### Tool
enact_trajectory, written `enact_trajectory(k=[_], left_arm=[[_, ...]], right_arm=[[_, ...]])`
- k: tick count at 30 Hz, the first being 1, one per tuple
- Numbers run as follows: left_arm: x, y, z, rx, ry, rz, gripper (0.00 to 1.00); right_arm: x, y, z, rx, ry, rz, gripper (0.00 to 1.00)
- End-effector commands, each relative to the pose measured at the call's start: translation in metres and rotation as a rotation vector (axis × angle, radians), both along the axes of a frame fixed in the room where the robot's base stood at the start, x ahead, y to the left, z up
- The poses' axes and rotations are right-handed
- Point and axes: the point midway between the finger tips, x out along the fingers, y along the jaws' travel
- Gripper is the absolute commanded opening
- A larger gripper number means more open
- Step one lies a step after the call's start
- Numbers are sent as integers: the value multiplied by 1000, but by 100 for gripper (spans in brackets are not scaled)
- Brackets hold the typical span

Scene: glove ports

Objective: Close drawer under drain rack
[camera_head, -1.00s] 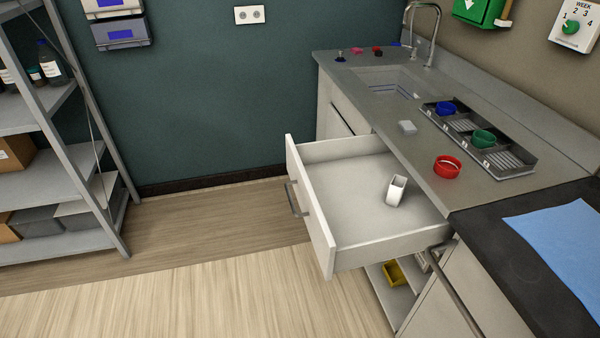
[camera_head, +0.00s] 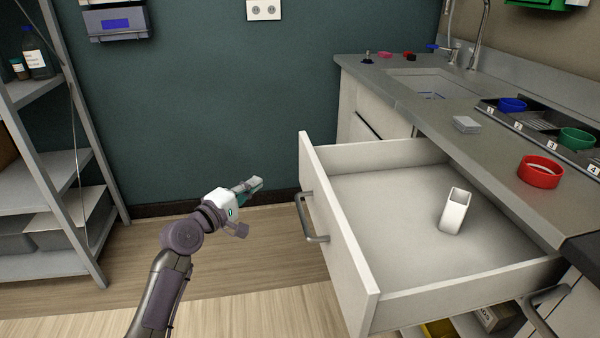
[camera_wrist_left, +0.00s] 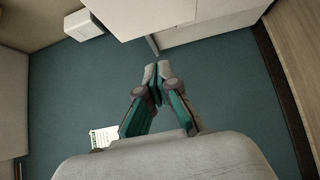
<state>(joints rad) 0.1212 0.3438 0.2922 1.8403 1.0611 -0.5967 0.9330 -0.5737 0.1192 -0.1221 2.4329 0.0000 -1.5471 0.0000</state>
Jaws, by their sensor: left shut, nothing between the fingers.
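The white drawer (camera_head: 410,200) stands pulled out from under the grey counter in the head view. Its front panel (camera_head: 338,235) faces left and carries a grey bar handle (camera_head: 308,218). A small white open-topped holder (camera_head: 455,211) sits inside the drawer. The drain rack (camera_head: 545,122) is a dark tray on the counter above. My left gripper (camera_head: 257,184) is to the left of the drawer front, apart from it, shut and empty. In the left wrist view its fingertips (camera_wrist_left: 156,72) are together, with white furniture panels beyond. My right gripper is in neither view.
A red ring (camera_head: 540,172), a green ring (camera_head: 577,139) and a blue ring (camera_head: 512,104) are on the counter and rack. A grey shelf unit (camera_head: 60,190) stands at the left. Floor (camera_head: 215,265) is free between the shelf and the drawer.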

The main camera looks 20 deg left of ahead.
Motion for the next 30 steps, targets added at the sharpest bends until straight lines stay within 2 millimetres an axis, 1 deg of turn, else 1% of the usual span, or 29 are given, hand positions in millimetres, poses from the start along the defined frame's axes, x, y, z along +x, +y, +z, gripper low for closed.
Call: enact_trajectory(k=[3,7,12,14,16,21,25,30], left_arm=[[20,-4,1,-1,-1,0,0],[47,-10,0,0,-1,0,0],[83,-16,-2,0,0,1,0],[94,-19,-1,1,1,1,0],[99,-31,-1,0,2,-2,0],[109,-46,-1,1,3,0,0],[112,-50,-1,3,4,1,0],[113,-51,-1,3,4,1,0]], right_arm=[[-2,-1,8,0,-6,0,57],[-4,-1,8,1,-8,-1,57],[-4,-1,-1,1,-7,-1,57],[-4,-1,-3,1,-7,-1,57],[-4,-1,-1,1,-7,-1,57],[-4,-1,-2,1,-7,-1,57],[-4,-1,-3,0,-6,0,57],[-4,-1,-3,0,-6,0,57]])
